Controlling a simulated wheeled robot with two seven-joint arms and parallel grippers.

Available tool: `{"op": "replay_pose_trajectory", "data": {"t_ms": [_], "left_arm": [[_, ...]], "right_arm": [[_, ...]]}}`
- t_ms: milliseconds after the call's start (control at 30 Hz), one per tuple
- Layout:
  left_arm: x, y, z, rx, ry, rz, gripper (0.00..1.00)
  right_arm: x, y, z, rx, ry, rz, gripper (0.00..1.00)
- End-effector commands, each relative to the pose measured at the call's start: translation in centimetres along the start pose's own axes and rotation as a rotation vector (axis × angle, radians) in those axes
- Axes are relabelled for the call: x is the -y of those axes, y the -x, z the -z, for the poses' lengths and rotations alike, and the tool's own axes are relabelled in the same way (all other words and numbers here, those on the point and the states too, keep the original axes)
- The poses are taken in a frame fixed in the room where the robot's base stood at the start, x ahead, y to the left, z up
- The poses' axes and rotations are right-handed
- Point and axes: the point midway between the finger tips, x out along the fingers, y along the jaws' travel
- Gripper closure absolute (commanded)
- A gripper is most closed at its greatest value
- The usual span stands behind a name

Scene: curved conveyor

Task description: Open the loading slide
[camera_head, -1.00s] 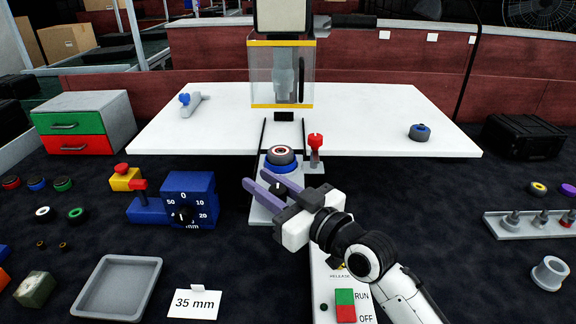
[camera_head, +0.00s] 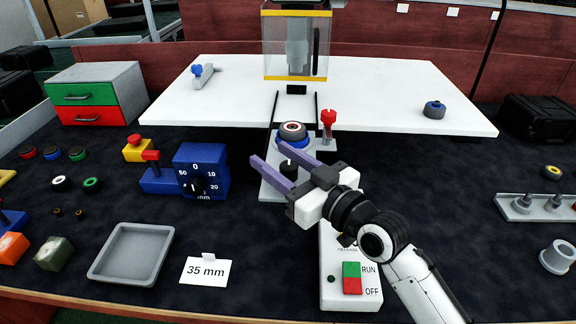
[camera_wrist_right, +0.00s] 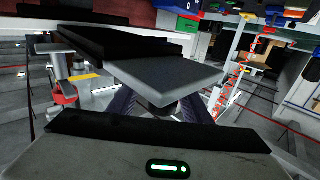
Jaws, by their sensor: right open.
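The loading slide (camera_head: 271,187) is a narrow grey plate in front of the white machine table, with dark rails running back under the clear guard. A round grey part with a red-and-white centre (camera_head: 292,130) sits on a blue ring on it. A black knob (camera_head: 288,168) stands near its front end. My right gripper (camera_head: 267,153) is open, its purple fingers on either side of the knob in the head view; contact cannot be told. The wrist view shows the dark fingers below a grey slab (camera_wrist_right: 165,75). My left gripper is not in view.
A red-topped post (camera_head: 328,120) stands right of the slide. A blue dial box (camera_head: 201,170) is to its left. The RUN/OFF switch box (camera_head: 335,287) lies below my right arm. A grey tray (camera_head: 107,275) and a 35 mm card (camera_head: 206,271) are at front left.

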Motion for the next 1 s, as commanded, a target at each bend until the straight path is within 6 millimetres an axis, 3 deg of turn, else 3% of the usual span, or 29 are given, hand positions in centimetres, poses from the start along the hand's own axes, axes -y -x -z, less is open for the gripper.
{"op": "replay_pose_trajectory", "data": {"t_ms": [500,667,1000], "left_arm": [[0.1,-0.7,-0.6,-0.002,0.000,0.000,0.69],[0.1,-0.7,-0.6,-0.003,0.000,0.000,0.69],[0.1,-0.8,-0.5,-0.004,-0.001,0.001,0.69]], "right_arm": [[0.0,8.8,-0.2,0.003,0.002,-0.001,0.56],[0.0,9.8,-0.1,0.002,0.001,0.000,0.56],[0.0,9.8,0.0,0.001,0.000,0.000,0.56]]}}
